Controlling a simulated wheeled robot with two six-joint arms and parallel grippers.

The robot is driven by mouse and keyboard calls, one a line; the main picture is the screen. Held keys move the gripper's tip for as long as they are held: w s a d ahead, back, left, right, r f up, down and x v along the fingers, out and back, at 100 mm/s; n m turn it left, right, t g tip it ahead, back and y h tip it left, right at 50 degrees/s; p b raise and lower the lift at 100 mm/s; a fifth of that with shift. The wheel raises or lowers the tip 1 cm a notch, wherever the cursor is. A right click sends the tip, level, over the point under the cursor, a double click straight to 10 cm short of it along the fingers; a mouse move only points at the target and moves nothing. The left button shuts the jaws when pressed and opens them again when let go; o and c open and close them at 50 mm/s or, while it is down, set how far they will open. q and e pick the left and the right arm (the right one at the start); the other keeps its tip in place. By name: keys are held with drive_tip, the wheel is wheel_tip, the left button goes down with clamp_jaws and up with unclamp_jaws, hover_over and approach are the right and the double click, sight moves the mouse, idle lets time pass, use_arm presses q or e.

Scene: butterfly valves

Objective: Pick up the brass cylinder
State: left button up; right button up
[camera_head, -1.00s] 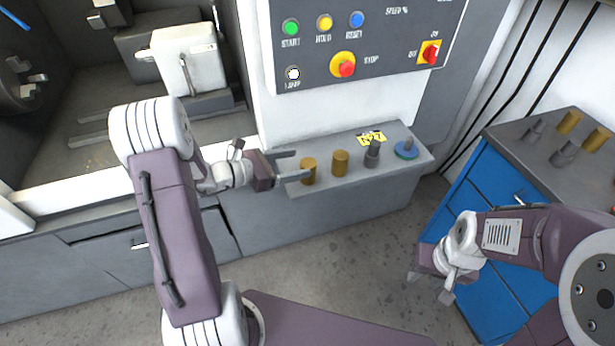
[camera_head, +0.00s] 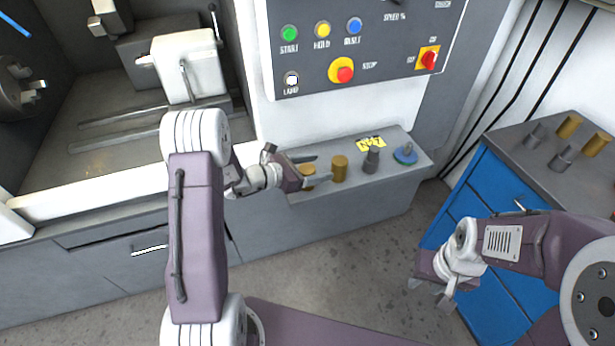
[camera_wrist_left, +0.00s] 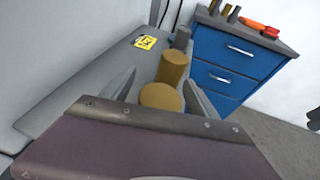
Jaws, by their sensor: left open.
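Two brass cylinders stand upright on the grey ledge (camera_head: 394,190) below the control panel. The nearer brass cylinder (camera_head: 308,171) is between the open fingers of my left gripper (camera_head: 316,170). In the left wrist view this cylinder (camera_wrist_left: 161,97) shows between the two fingers, with a gap visible on each side. The second brass cylinder (camera_head: 340,168) stands just to the right, beyond the fingertips; it also shows in the left wrist view (camera_wrist_left: 173,66). My right gripper (camera_head: 428,294) hangs apart, in front of the blue cabinet; its fingers seem spread with nothing between them.
A grey cylinder (camera_head: 371,159) and a blue round part (camera_head: 405,154) stand further right on the ledge. A yellow label (camera_head: 370,143) lies behind them. The control panel (camera_head: 365,45) rises above. A blue cabinet (camera_head: 480,205) with more cylinders on top is at right.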

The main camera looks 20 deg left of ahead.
use_arm(q)
drive_tip(key=shift+s+a, duration=0.1)
clamp_jaws()
drive_tip(key=shift+r, duration=0.15)
drive_tip(key=shift+r, duration=0.1)
drive_tip(key=shift+r, duration=0.55)
drive_tip(key=s+d+r, duration=0.4)
drive_tip(key=s+r, duration=0.5)
drive_tip(key=s, duration=0.1)
drive_tip(key=shift+s+d+r+p, duration=0.3)
drive_tip(key=shift+r+p, duration=0.05)
